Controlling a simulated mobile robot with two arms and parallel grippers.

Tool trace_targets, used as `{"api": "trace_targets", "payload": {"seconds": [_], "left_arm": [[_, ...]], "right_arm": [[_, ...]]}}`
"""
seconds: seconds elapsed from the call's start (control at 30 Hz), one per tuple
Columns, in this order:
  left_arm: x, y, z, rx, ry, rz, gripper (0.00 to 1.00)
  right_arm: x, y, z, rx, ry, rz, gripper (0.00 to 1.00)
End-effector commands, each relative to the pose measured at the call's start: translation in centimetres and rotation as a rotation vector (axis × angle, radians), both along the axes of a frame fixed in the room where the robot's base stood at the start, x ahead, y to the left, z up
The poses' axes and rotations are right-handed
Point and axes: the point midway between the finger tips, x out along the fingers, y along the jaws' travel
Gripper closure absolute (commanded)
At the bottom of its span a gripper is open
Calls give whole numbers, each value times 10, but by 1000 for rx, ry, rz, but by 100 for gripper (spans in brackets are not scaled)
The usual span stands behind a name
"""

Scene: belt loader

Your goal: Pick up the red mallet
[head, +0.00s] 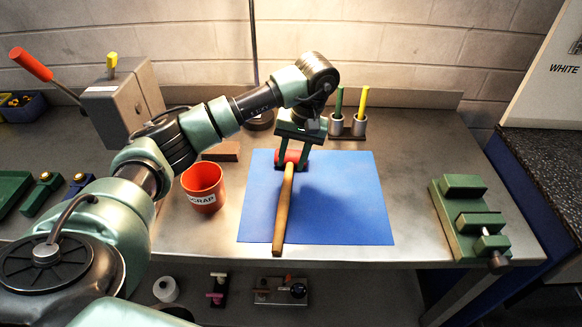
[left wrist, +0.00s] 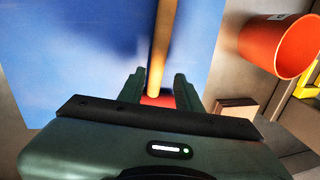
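The red mallet lies on a blue mat (head: 345,215). Its wooden handle (head: 283,210) points toward me, and its red head (head: 291,157) is at the mat's back left. My left gripper (head: 292,165) is at the head from above, its fingers apart with the handle line between them. In the left wrist view, the red head (left wrist: 158,101) shows between the two fingers (left wrist: 158,85), and the handle (left wrist: 160,45) runs away from them. Whether the fingers touch the head I cannot tell. My right gripper is not in view.
An orange scrap cup (head: 204,188) stands left of the mat, with a brown block (head: 221,151) behind it. A holder with two markers (head: 346,126) stands behind the mat. A green vise (head: 468,216) is at the right. The mat's right side is clear.

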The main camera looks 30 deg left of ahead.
Motion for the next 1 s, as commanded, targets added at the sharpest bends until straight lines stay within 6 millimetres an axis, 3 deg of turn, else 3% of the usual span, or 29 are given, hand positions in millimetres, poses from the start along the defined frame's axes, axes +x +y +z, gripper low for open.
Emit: {"api": "trace_targets", "payload": {"seconds": [0.4,0.7,0.83,1.0], "left_arm": [[0,8,-54,-5,2,1,66],[1,9,-61,-6,-2,0,66],[1,9,-60,-6,-2,0,99],[1,9,-60,-6,-2,0,100]], "right_arm": [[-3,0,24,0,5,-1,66],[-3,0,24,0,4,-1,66],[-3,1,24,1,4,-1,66],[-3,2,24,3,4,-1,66]]}}
